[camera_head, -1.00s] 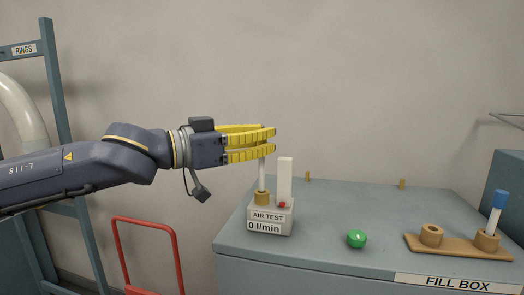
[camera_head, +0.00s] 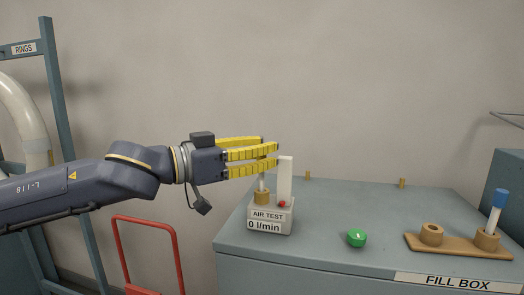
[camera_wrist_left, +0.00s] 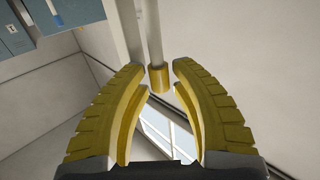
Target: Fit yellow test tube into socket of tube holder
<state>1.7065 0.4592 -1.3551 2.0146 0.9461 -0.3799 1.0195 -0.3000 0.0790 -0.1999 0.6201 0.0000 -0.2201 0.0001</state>
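The yellow test tube (camera_head: 262,183) stands upright in the brass-coloured socket of the air test unit (camera_head: 270,218). In the left wrist view its yellow cap (camera_wrist_left: 158,79) lies between the fingertips, with gaps on both sides. In the head view that cap is hidden behind the fingers. My left gripper (camera_head: 270,152) is open, level, at the tube's upper part. It also shows in the left wrist view (camera_wrist_left: 158,70). The tube holder (camera_head: 458,247) is a wooden board on the right with an empty left socket (camera_head: 432,234). My right gripper is not in view.
A blue-capped tube (camera_head: 495,213) stands in the holder's right socket. A white post (camera_head: 285,180) rises beside the yellow tube. A green button (camera_head: 356,238) sits on the fill box (camera_head: 340,205) between unit and holder. A red rail (camera_head: 145,222) stands at left.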

